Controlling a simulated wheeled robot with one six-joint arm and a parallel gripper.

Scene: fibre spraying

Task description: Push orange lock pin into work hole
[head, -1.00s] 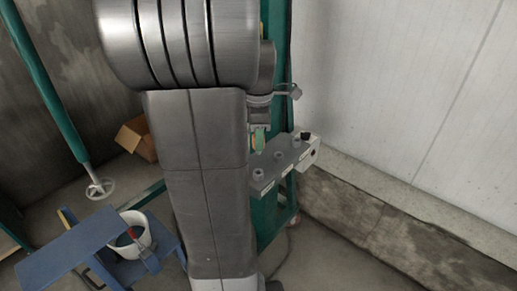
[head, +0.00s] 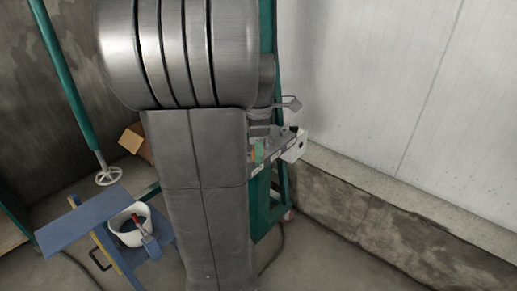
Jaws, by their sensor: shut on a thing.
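My gripper (head: 259,149) hangs at the right edge of my large grey arm link, which hides part of it. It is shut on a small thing. The grey bar with the work holes (head: 286,152) lies just behind and right of the fingertips, fixed to the green frame. White labels show on its front. Its upper face and the work holes are mostly hidden. I cannot tell whether the pin touches a hole.
The green frame (head: 268,205) stands behind my arm. A white box (head: 296,149) sits at the bar's right end. A white wall and concrete ledge (head: 400,215) run along the right. A blue stand (head: 90,222) with a white bucket (head: 127,238) is at left.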

